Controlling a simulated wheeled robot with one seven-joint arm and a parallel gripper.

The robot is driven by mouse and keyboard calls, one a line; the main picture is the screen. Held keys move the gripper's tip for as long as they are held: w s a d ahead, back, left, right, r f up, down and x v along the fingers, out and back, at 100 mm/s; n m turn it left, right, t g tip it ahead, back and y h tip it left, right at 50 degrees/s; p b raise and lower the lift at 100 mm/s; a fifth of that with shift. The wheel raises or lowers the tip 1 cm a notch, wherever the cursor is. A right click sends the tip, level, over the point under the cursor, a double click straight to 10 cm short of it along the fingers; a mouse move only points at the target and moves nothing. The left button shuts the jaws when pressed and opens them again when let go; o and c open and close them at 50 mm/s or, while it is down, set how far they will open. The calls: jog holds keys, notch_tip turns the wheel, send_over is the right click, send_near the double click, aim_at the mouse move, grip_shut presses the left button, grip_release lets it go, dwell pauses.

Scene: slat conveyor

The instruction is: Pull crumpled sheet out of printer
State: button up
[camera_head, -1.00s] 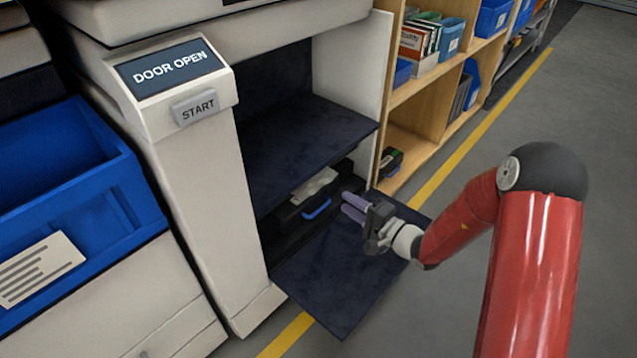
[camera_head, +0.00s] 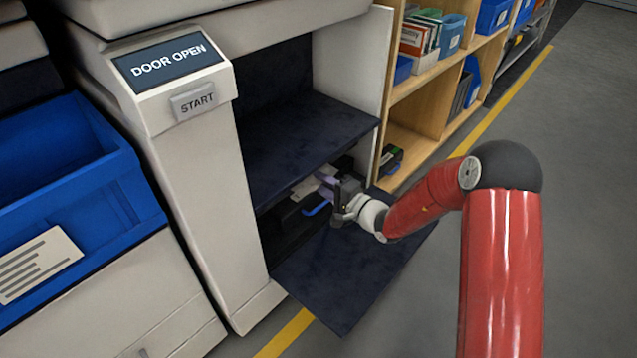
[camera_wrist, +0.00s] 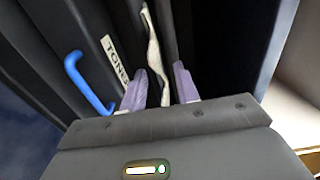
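The printer (camera_head: 185,190) stands with its front door (camera_head: 345,265) folded down, and its panel (camera_head: 168,58) reads "DOOR OPEN". The crumpled sheet (camera_head: 308,184) is pale and sits inside the lower bay, partly hidden by my gripper. In the wrist view the crumpled sheet (camera_wrist: 154,50) runs as a wavy strip down between my two purple fingers. My gripper (camera_wrist: 158,88) is open around it, with a finger on each side and a gap visible at least on the right. In the head view my gripper (camera_head: 326,182) reaches into the bay above the door.
A blue handle (camera_wrist: 88,82) and a "TONER" label (camera_wrist: 115,60) lie left of the sheet in the wrist view. A dark shelf (camera_head: 300,140) hangs over the bay. Wooden shelving (camera_head: 425,105) stands to the right. Open floor lies right of the door.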

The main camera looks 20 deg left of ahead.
grip_shut()
dwell(0.3)
jog(key=b+v, duration=0.3)
jog(key=v, duration=1.7)
jog(key=shift+b, duration=0.4)
dwell(0.5)
